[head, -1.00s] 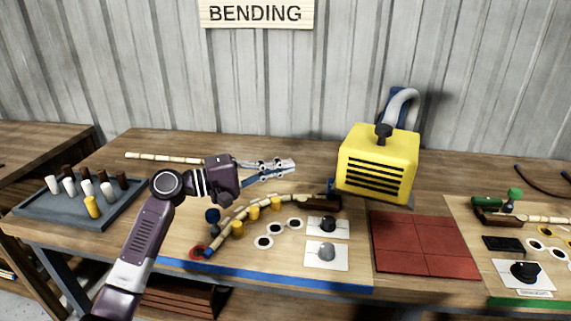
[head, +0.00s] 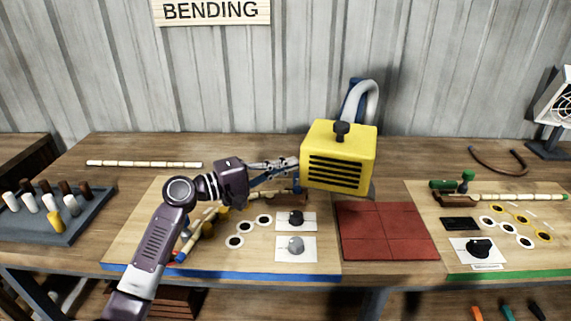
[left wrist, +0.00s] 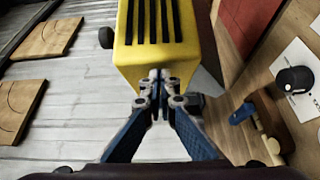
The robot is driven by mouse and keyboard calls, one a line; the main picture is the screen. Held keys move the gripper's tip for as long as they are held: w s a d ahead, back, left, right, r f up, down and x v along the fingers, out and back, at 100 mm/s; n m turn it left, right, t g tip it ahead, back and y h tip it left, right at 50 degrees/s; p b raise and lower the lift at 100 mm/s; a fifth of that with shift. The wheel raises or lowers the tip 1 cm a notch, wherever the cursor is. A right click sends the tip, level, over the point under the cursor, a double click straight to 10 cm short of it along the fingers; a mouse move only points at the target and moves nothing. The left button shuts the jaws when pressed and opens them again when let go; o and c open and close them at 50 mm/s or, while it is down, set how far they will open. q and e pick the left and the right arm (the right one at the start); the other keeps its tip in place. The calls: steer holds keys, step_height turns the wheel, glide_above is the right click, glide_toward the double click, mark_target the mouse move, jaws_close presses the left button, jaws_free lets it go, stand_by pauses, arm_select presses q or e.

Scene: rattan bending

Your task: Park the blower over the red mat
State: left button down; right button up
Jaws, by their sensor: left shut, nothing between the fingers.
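The blower (head: 339,156) is a yellow box with black slots, a black knob on top and a pale hose behind. It stands raised on its mount, behind and a little left of the red mat (head: 385,232). The mat lies flat and bare on the bench. My left gripper (head: 293,164) is shut and empty, its tips at the blower's left side. In the left wrist view the closed fingertips (left wrist: 160,88) overlap the lower end of the yellow housing (left wrist: 155,50); whether they touch it I cannot tell. My right gripper is out of view.
A bending board with pegs and white cards (head: 295,248) lies left of the mat, partly behind my left arm. A second board (head: 480,265) lies right of it. A grey peg tray (head: 45,235) is far left, and a fan (head: 553,110) stands far right.

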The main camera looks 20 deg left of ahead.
mark_target(361, 179)
arm_select(q)
steer(key=shift+n+t+y, duration=0.6)
steer(key=shift+n+y, duration=0.1)
steer(key=shift+y, duration=0.2)
steer(key=d+p, duration=0.2)
steer(key=d, duration=0.1)
steer(key=d+p, duration=0.4)
steer(key=d, duration=0.1)
steer(key=shift+s+d+r, duration=0.1)
steer(key=shift+s+d, duration=0.25)
steer(key=d+p, duration=0.3)
steer(key=d, duration=0.5)
steer(key=shift+d, duration=0.5)
